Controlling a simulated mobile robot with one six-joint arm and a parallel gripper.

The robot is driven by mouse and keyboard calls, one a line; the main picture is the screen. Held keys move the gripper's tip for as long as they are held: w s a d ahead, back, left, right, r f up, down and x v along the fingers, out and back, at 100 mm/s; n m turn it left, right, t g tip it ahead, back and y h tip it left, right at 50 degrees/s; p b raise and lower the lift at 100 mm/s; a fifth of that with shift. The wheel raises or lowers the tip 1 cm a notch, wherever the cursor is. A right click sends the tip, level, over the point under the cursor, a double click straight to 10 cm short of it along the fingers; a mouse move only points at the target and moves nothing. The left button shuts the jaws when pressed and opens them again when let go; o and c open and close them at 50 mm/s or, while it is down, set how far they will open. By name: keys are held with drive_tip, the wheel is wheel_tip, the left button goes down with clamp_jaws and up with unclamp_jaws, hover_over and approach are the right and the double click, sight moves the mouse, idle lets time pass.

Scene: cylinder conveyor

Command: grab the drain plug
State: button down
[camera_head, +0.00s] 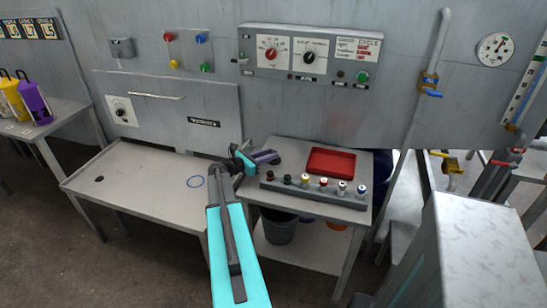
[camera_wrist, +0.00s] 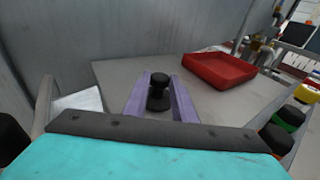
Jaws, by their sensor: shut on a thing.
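The drain plug (camera_wrist: 158,92) is a small black knob-shaped piece with a narrow waist. In the wrist view it sits between the two purple fingers of my gripper (camera_wrist: 160,85), which are shut on it. In the head view my gripper (camera_head: 265,157) is over the back left part of the right-hand table (camera_head: 335,215). The plug is too small and dark to make out clearly there. I cannot tell whether it still touches the tabletop.
A red tray (camera_head: 337,161) lies to the right of my gripper, also in the wrist view (camera_wrist: 218,70). A grey rack (camera_head: 315,192) with several colour-topped cylinders runs along the table front.

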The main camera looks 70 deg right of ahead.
drive_tip(key=shift+r, duration=0.1)
wheel_tip(320, 180, up, 10)
drive_tip(key=b, duration=0.1)
drive_tip(key=shift+b, duration=0.3)
idle(0.4)
idle(0.5)
drive_tip(key=shift+w, duration=0.1)
